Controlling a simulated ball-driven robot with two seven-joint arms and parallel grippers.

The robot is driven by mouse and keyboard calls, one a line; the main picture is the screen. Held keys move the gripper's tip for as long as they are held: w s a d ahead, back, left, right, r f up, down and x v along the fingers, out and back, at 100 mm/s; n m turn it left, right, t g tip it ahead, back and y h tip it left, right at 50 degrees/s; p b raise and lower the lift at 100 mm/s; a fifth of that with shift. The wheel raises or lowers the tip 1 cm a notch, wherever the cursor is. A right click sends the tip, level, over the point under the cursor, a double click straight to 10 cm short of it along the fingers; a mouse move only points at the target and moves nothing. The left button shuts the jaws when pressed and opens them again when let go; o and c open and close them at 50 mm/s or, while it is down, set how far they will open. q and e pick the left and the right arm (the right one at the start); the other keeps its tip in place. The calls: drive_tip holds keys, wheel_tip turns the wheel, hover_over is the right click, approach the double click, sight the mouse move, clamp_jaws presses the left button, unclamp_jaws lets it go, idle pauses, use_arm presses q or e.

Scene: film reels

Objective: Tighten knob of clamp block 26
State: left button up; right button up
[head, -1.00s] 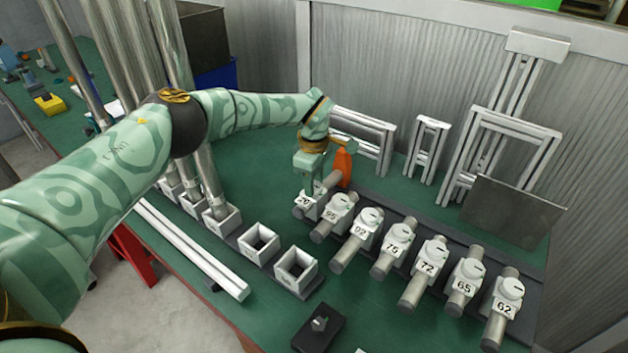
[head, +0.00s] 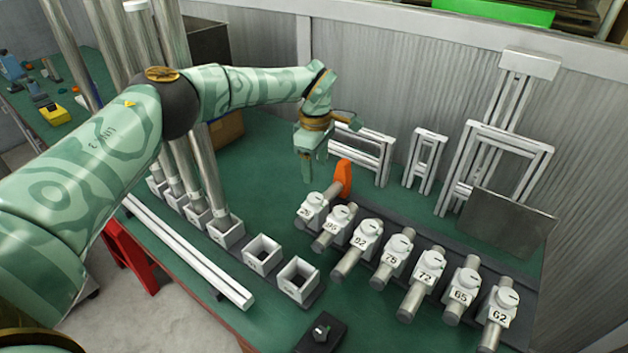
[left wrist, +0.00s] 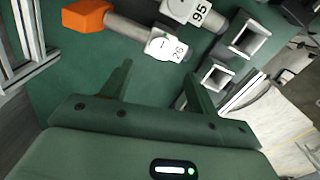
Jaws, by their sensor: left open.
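Clamp block 26 (head: 312,208) is the leftmost white block of the row in the head view, with its round knob (head: 317,198) on top. A grey rod runs through it, with an orange piece at the rod's far end. The left wrist view shows clamp block 26 (left wrist: 177,53) and its knob (left wrist: 161,44) with a dark mark, just beyond the fingertips. My left gripper (head: 313,172) is open and empty above the block, fingers pointing down, apart from the knob. It also shows in the left wrist view (left wrist: 158,74). My right gripper is not in view.
Clamp block 95 (head: 336,219) stands close to the right of block 26, followed by several more. The orange piece (head: 343,178) stands just behind. Open square sockets (head: 262,252) lie in front left. Metal frames (head: 362,150) lean at the back wall.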

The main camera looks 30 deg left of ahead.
use_arm(q)
wheel_tip(320, 180, up, 7)
drive_tip(key=p, duration=0.1)
idle(0.5)
